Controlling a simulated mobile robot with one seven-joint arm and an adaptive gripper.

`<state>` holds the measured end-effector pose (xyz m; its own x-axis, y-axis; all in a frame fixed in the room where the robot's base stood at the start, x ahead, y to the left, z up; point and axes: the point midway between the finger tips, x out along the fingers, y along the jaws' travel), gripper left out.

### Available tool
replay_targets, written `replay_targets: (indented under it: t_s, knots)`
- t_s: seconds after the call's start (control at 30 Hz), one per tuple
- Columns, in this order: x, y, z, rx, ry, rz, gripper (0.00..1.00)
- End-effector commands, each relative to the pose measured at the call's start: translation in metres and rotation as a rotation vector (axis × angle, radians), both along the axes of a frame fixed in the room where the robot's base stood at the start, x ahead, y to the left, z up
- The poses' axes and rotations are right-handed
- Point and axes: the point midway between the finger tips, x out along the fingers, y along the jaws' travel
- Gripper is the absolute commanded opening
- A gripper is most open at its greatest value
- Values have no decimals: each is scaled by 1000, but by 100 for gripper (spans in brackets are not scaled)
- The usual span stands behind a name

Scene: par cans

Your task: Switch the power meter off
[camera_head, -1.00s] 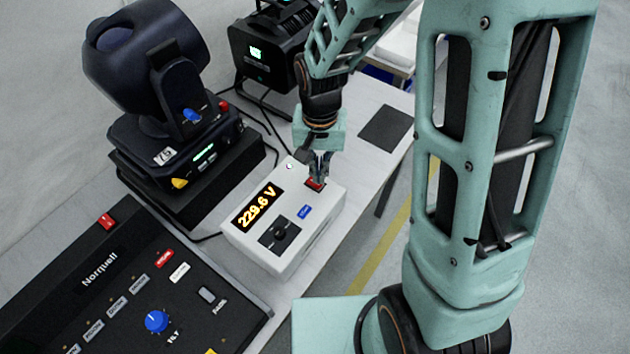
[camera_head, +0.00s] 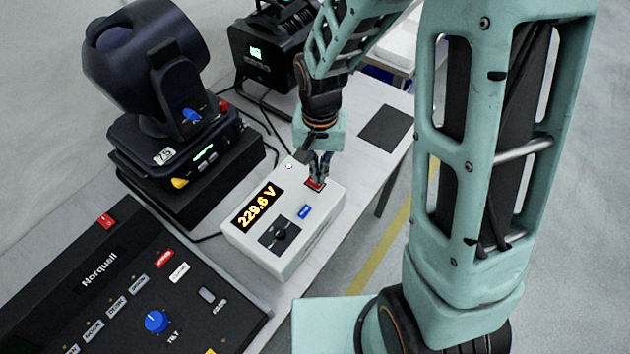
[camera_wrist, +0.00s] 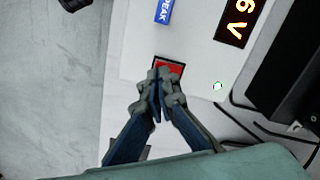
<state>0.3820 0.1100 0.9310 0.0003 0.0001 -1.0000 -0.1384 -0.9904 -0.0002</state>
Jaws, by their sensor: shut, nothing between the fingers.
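The power meter is a white box (camera_head: 256,250) on the table, with a lit amber display (camera_head: 257,207) reading 229.6 V. A black knob (camera_head: 280,234) and a blue PEAK button (camera_head: 304,211) are on its top. A red rocker switch (camera_head: 314,184) in a dark frame is at its far right corner; it also shows in the wrist view (camera_wrist: 169,67). A green light (camera_wrist: 217,86) is lit near that switch. My gripper (camera_head: 318,180) is shut and empty, its fingertips at the red switch and partly covering it. I cannot tell whether they touch it.
A dark square pad (camera_head: 385,128) lies on the table to the right. Cables run behind the meter.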

Motion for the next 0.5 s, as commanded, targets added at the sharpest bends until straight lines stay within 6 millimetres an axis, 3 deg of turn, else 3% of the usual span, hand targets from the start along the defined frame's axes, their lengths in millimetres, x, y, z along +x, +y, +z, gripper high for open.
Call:
replay_targets:
  t_s: [0.5]
  knots:
    - [0,0,-9,0,0,0,0]
